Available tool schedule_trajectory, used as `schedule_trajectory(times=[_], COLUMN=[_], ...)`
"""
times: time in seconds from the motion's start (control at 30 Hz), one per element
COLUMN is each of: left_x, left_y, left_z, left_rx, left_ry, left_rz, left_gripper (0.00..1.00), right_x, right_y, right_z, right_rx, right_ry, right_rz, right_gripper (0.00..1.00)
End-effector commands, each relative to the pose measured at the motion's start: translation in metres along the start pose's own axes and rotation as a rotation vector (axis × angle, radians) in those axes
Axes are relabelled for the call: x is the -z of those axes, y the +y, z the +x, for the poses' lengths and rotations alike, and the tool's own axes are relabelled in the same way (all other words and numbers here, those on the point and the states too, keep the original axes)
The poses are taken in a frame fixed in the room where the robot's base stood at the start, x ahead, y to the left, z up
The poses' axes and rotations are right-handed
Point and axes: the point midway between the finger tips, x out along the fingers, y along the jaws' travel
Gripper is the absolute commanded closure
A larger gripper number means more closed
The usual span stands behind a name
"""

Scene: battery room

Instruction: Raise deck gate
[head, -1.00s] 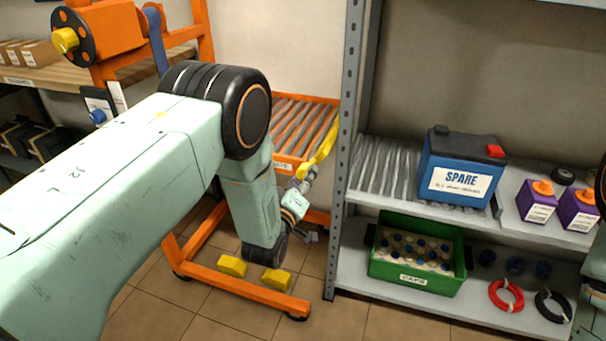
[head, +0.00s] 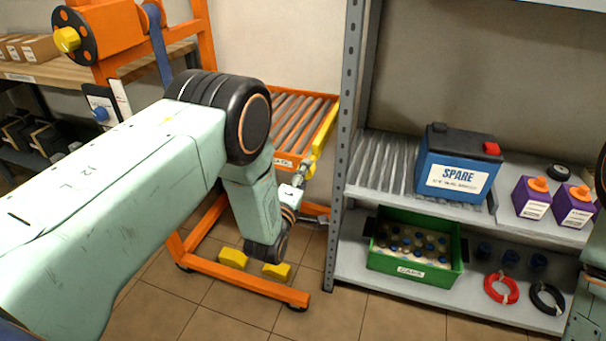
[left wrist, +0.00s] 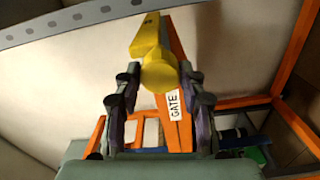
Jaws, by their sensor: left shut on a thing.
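The deck gate is a yellow bar (head: 321,146) at the right end of the orange roller deck (head: 284,161). It slants up to the right along the deck's end, beside the grey shelf post. In the left wrist view its yellow grip (left wrist: 158,74) is between my fingers, with a white GATE label (left wrist: 174,104) on the orange part behind it. My left gripper (head: 305,172) is shut on the gate's near end; the arm link partly hides the deck and cart. My right gripper is not in view.
A grey shelf rack (head: 344,150) stands close to the right of the gate. It holds a blue SPARE battery (head: 456,165) and a green crate (head: 413,268). The orange cart base (head: 245,283) with yellow blocks is on the floor below my arm.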

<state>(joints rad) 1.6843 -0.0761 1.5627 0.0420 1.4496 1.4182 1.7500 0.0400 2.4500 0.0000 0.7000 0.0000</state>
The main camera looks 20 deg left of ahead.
Motion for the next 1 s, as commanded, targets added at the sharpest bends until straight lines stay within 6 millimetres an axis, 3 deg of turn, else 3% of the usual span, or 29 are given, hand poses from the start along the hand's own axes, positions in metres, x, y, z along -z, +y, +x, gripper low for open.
schedule_trajectory(times=[0.47, 0.5, 0.77, 1.0], left_x=[-0.0011, -0.0011, -0.0006, -0.0002], left_y=[-0.0015, -0.0015, -0.0007, -0.0003], left_z=[-0.0008, -0.0008, -0.0004, -0.0001], left_rx=[0.003, 0.003, 0.002, 0.001], left_ry=[-0.003, -0.003, -0.002, -0.001], left_rz=[-0.015, -0.015, -0.014, -0.014], left_gripper=[0.91, 0.59, 0.36, 0.36], right_x=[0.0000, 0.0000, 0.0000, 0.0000], right_y=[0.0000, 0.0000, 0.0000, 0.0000], right_z=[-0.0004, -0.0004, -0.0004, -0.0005], right_rx=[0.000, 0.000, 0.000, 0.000], right_ry=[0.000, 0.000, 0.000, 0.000], right_rz=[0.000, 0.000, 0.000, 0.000], right_gripper=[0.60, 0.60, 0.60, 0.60])
